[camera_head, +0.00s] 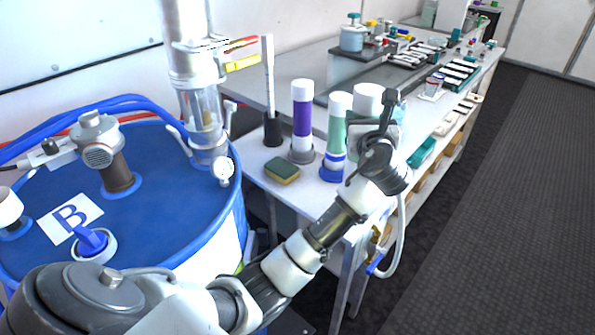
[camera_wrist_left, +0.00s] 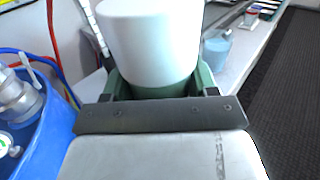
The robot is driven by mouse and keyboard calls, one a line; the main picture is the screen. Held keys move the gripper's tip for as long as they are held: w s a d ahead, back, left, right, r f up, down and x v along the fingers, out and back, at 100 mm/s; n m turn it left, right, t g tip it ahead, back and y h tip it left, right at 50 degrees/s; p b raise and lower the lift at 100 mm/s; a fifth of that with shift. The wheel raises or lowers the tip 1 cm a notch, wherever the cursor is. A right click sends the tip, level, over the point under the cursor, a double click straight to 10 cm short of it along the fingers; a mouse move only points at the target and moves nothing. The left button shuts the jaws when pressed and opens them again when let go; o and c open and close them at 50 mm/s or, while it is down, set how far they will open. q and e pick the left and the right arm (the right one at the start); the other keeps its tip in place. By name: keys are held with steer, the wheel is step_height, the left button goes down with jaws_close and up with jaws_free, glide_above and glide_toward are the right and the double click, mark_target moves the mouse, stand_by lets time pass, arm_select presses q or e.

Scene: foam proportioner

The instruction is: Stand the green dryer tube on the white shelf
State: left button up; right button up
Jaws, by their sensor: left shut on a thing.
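My left gripper (camera_head: 380,135) is shut on a green tube with a wide white cap (camera_head: 368,98), at the right of the near end of the white shelf (camera_head: 312,192). The left wrist view shows the white cap (camera_wrist_left: 150,42) upright between the fingers, with a green band below it. The tube's lower end is hidden by the gripper and wrist, so I cannot tell whether it touches the shelf. Another green tube (camera_head: 338,128) with a white cap and blue base stands just left of the gripper. My right gripper is not in view.
A purple tube (camera_head: 302,118) and a dark holder with a white rod (camera_head: 269,90) stand further left. A sponge (camera_head: 282,171) lies in front of them. A blue drum (camera_head: 150,220) fills the left. Trays and small items cover the far bench. The right-hand floor (camera_head: 500,200) is clear.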

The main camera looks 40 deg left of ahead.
arm_select(q)
steer(key=shift+w+a+r+y, duration=0.25)
steer(key=shift+w+r+y, duration=0.05)
steer(key=shift+w+r, duration=0.15)
steer(key=shift+a, duration=0.3)
steer(key=s+a+f, duration=0.2)
steer(key=a+f, duration=0.8)
steer(key=shift+s+a+f+n, duration=0.2)
steer(key=shift+s+a+n, duration=0.1)
steer(key=shift+s+a, duration=0.1)
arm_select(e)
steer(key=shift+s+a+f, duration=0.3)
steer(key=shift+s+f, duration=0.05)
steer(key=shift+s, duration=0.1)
arm_select(q)
steer(key=o, duration=1.5)
steer(key=shift+d+f, duration=0.1)
steer(key=v, duration=1.2)
steer(key=shift+r, duration=0.3)
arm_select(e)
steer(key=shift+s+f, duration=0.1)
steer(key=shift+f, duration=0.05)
